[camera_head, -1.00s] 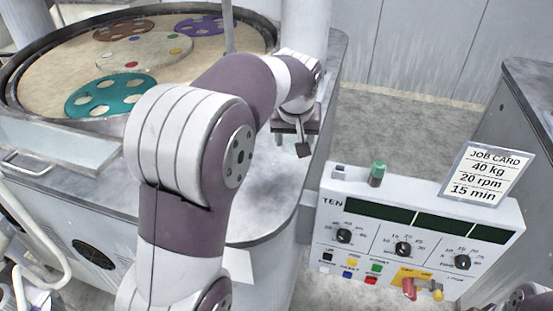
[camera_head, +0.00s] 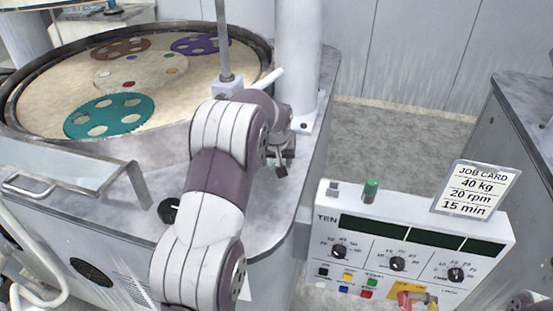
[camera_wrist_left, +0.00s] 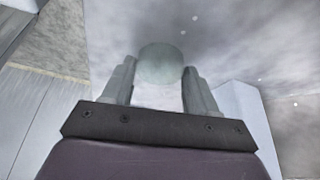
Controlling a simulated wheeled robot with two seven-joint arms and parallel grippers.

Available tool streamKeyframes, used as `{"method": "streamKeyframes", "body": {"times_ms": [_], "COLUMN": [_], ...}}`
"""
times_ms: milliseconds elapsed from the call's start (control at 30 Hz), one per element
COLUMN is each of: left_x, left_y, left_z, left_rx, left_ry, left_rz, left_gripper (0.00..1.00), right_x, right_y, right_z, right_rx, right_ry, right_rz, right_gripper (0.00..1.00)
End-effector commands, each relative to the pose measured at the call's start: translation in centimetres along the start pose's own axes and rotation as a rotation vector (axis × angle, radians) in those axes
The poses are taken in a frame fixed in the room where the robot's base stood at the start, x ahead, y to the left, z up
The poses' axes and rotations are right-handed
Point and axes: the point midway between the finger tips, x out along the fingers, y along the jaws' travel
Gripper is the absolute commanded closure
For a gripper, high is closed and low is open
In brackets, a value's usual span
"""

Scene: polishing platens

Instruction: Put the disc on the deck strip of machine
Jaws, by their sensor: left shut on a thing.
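My left gripper (camera_head: 283,163) is over the right part of the machine's grey deck strip (camera_head: 262,212), beside the foot of the white column. In the left wrist view its two fingers (camera_wrist_left: 160,82) are shut on a pale grey-green round disc (camera_wrist_left: 160,62). The grey mottled deck surface (camera_wrist_left: 225,40) lies beyond it. In the head view the disc is hidden by the gripper and wrist. I cannot tell whether the disc touches the deck. My right gripper is not in view.
The round platen (camera_head: 60,90) carries teal (camera_head: 108,117), brown (camera_head: 120,48) and purple (camera_head: 200,45) carriers. A black round knob-like thing (camera_head: 170,210) is on the deck's front. A control panel (camera_head: 408,218) with a job card (camera_head: 476,189) stands at right. A white column (camera_head: 298,60) rises beside the gripper.

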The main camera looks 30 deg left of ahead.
Motion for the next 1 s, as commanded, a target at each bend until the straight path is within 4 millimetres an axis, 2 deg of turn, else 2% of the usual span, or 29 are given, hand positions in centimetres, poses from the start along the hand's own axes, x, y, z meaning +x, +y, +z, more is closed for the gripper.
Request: {"method": "streamKeyframes", "body": {"times_ms": [133,167,233,500,600,667,900,1000], "left_x": [0.3,0.3,0.2,0.1,-0.7,-1.8,-8.2,-10.2], "left_y": [0.0,0.0,0.0,0.0,0.0,0.0,0.0,0.0], "left_z": [0.1,0.1,0.1,0.1,-0.1,-0.1,-0.1,-0.1], "left_rx": [0.0,0.0,0.0,0.0,0.0,0.001,0.001,0.0], "left_ry": [0.0,0.0,0.0,0.0,0.003,0.003,0.004,0.003], "left_rz": [0.0,0.0,0.0,0.0,0.0,0.0,0.0,0.0], "left_gripper": [0.75,0.39,0.16,0.16,0.16,0.16,0.16,0.16], "right_x": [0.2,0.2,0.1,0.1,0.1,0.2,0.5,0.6], "right_y": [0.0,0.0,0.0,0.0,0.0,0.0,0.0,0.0], "right_z": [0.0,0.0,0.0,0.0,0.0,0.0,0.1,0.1], "right_rx": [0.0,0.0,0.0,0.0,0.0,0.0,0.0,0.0], "right_ry": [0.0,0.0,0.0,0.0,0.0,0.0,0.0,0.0], "right_rz": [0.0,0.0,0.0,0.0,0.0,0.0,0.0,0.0], "right_gripper": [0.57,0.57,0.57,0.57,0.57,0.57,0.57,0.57]}}
